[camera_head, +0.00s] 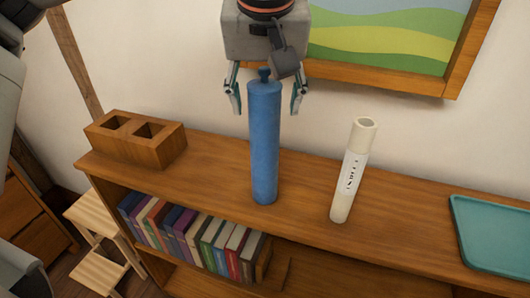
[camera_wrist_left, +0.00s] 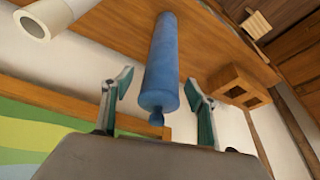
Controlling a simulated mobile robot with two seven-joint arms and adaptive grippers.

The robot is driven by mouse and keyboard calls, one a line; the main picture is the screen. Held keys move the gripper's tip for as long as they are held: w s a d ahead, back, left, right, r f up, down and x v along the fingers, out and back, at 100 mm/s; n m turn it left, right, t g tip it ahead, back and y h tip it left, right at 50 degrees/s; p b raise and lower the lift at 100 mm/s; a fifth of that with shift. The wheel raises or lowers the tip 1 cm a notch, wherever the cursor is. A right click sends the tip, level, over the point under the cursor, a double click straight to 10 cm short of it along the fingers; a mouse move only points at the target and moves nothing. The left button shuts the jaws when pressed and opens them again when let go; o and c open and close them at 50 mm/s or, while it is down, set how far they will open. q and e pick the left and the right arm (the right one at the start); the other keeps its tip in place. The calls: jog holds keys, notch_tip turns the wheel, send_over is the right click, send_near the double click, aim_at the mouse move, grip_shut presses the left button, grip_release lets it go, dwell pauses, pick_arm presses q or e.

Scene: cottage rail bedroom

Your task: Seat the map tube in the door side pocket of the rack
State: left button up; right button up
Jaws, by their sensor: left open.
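A blue tube (camera_head: 264,150) with a small knob on top stands upright on the shelf top. It also shows in the left wrist view (camera_wrist_left: 161,65). A cream tube (camera_head: 354,170) with a printed label stands to its right; I cannot tell from looks alone which is the map tube. The wooden rack (camera_head: 130,140) has two square pockets and sits at the left end of the shelf; both pockets look empty. My left gripper (camera_head: 265,100) is open, pointing down, with its fingers on either side of the blue tube's top, apart from it. My right gripper is out of view.
A teal tray (camera_head: 490,236) lies at the right of the wooden shelf top (camera_head: 215,165). A framed picture (camera_head: 395,40) hangs behind. A wooden stool (camera_head: 98,222) stands at the lower left. The shelf between rack and blue tube is clear.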

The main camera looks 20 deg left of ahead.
aim_at(265, 150)
pick_arm(q)
jog(key=x, duration=0.3)
jog(key=shift+w+a+f, duration=0.15)
jog(key=shift+f, duration=0.15)
jog(key=c, duration=1.7)
jog(key=shift+o, duration=0.2)
jog(key=shift+r, duration=0.2)
